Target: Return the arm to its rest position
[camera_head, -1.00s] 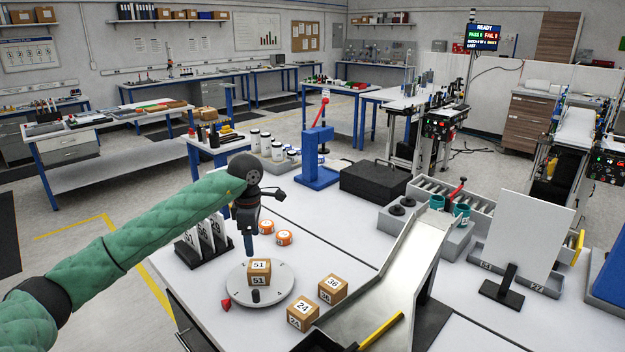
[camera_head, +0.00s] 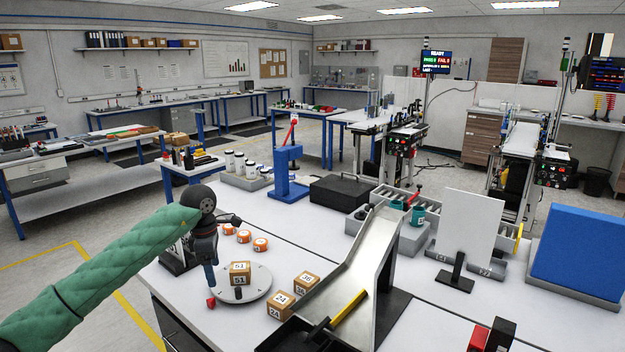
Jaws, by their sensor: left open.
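My left arm, in a green quilted sleeve, comes in from the left. Its open left gripper (camera_head: 212,279) points down over the left side of the round grey turntable (camera_head: 258,290). A cardboard box marked 51 (camera_head: 240,274) sits on the turntable, just right of the gripper. I see nothing held between the fingers. A small red pointer (camera_head: 211,303) shows at the turntable's left edge, just below the gripper tip. My right gripper is not in view.
Boxes marked 24 (camera_head: 280,305) and 36 (camera_head: 306,283) stand right of the turntable. A metal chute (camera_head: 350,270) rises beyond them. Orange-lidded items (camera_head: 244,236) lie behind the gripper. A blue press (camera_head: 287,175) and black case (camera_head: 342,191) stand farther back.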

